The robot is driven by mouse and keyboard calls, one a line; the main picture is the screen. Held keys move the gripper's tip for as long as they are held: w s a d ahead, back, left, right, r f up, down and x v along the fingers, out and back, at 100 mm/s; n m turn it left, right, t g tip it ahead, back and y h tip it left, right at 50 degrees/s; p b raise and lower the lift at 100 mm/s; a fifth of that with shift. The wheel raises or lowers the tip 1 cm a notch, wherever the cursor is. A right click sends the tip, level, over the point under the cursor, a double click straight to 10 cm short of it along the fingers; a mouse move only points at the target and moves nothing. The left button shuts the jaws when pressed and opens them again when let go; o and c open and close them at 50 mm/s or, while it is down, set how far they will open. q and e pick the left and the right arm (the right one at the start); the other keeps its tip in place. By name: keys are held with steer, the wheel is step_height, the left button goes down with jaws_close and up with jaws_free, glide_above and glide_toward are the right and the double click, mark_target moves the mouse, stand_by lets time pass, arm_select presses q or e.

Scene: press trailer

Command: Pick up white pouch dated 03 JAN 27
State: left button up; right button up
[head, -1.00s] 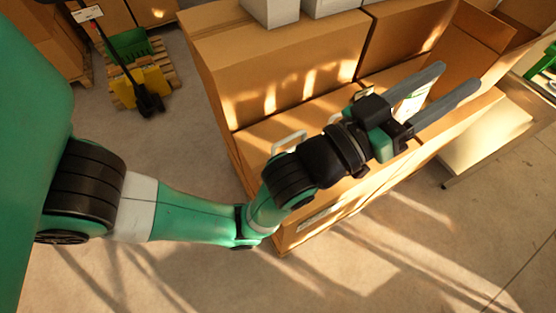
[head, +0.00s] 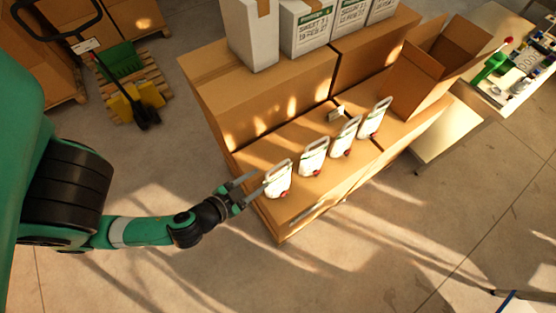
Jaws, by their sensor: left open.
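Several white pouches with handles and red caps stand in a row on the cardboard boxes: the leftmost pouch (head: 279,181), the second pouch (head: 313,158), the third pouch (head: 345,138) and the rightmost pouch (head: 375,119). Their dates are too small to read, so I cannot tell which is dated 03 JAN 27. My left gripper (head: 253,187) is open and points right at the leftmost pouch, its fingertips close to the pouch's left side. I cannot tell whether they touch. My right gripper is out of view.
White labelled cartons (head: 305,28) stand on the higher boxes behind. An open cardboard box (head: 432,68) is at the right end. A side table (head: 535,75) with tools is at the far right. A pallet jack (head: 140,110) is at the left. The foreground floor is clear.

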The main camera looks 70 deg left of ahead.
mark_target(277, 167)
arm_select(q)
steer(key=b+x, duration=0.1)
steer(key=x, duration=0.5)
steer(key=shift+w+a+f, duration=0.1)
steer(key=shift+w, duration=0.05)
steer(key=b+x, duration=0.2)
steer(key=x, duration=0.3)
steer(key=shift+f, duration=0.25)
steer(key=shift+c, duration=0.2)
jaws_close()
stand_by(0.7)
steer(key=shift+r, duration=0.2)
